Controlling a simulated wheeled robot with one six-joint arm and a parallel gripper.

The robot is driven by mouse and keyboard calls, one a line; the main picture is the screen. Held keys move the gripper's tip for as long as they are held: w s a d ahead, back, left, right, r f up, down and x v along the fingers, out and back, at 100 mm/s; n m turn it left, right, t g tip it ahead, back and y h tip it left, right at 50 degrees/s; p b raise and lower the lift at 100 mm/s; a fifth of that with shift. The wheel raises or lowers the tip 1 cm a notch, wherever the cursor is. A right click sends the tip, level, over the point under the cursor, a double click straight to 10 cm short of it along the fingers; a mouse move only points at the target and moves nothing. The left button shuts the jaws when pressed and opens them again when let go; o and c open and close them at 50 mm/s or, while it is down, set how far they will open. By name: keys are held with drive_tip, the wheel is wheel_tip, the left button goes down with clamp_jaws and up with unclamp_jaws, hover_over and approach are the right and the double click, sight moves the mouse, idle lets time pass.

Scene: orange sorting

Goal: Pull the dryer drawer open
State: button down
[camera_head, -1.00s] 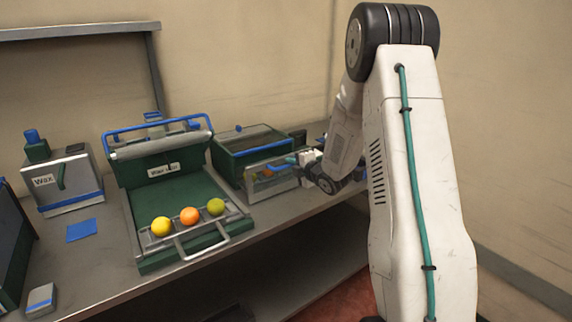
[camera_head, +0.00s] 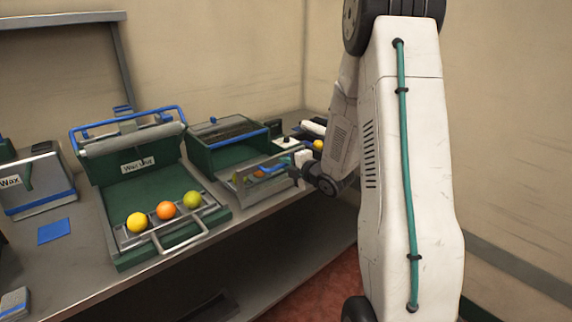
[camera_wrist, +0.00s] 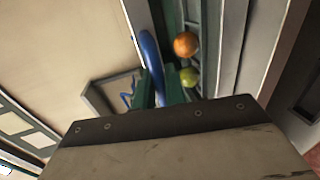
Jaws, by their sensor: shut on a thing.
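The dryer (camera_head: 202,157) is a green box with a dark top and a blue front edge, at the back of the bench. Its drawer (camera_head: 243,186) stands partly out at the front, with a clear front wall and fruit inside. My gripper (camera_head: 287,166) is at the drawer front, partly hidden by my arm. In the wrist view, my gripper (camera_wrist: 160,92) is shut on the drawer's blue handle (camera_wrist: 150,52). An orange fruit (camera_wrist: 186,44) and a green fruit (camera_wrist: 189,77) lie in the drawer channel beside it.
Left of the dryer stands the wax unit (camera_head: 150,185), with yellow, orange and green fruit in its front tray. A grey box marked Wax (camera_head: 38,198) is further left. A yellow fruit (camera_head: 318,146) shows right of the dryer. Floor (camera_head: 315,275) shows before the bench.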

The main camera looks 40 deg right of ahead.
drive_tip(key=c, duration=1.5)
unclamp_jaws()
drive_tip(key=shift+d, duration=0.15)
drive_tip(key=shift+c, duration=0.2)
drive_tip(key=v, duration=0.7)
drive_tip(key=shift+s, duration=0.4)
drive_tip(key=shift+r, duration=0.1)
